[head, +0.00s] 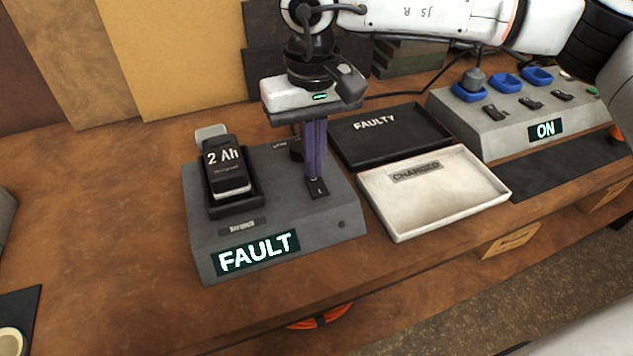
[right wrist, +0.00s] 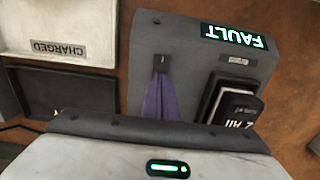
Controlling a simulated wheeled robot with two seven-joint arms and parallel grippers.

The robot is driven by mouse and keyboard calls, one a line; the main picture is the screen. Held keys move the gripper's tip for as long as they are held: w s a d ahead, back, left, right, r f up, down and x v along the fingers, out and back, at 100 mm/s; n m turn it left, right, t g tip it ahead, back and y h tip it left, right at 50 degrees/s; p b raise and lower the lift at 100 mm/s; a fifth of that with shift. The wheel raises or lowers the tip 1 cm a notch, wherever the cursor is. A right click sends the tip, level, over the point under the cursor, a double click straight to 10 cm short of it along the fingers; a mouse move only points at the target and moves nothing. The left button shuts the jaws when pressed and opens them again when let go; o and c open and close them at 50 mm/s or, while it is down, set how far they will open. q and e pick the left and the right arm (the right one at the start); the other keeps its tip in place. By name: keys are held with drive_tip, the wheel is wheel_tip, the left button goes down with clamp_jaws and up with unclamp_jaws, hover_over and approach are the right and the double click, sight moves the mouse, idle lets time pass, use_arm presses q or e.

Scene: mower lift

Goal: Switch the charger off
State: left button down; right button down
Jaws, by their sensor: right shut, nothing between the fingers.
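The charger (head: 290,230) is a grey box on the bench, and its display (head: 257,252) reads FAULT. It also shows in the right wrist view (right wrist: 190,50). A black battery marked 2 Ah (head: 226,170) sits in its bay on the left. A small black rocker switch (head: 319,188) is on the right of its top face, with an "I" mark visible. My right gripper (head: 316,178) points down over the switch, its purple fingers shut and empty. The tips are at or just above the switch; I cannot tell whether they touch. The fingers hide part of the switch. My left gripper is out of view.
A black FAULTY tray (head: 400,150) and a white CHARGED tray (head: 440,205) lie right of the charger. A grey panel (head: 500,145) with an ON display and several switches stands at the right.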

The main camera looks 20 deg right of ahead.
drive_tip(key=shift+f+b, duration=0.3)
drive_tip(key=shift+f, duration=0.2)
wheel_tip(320, 180, up, 7)
drive_tip(key=p, duration=0.4)
idle(0.6)
idle(0.4)
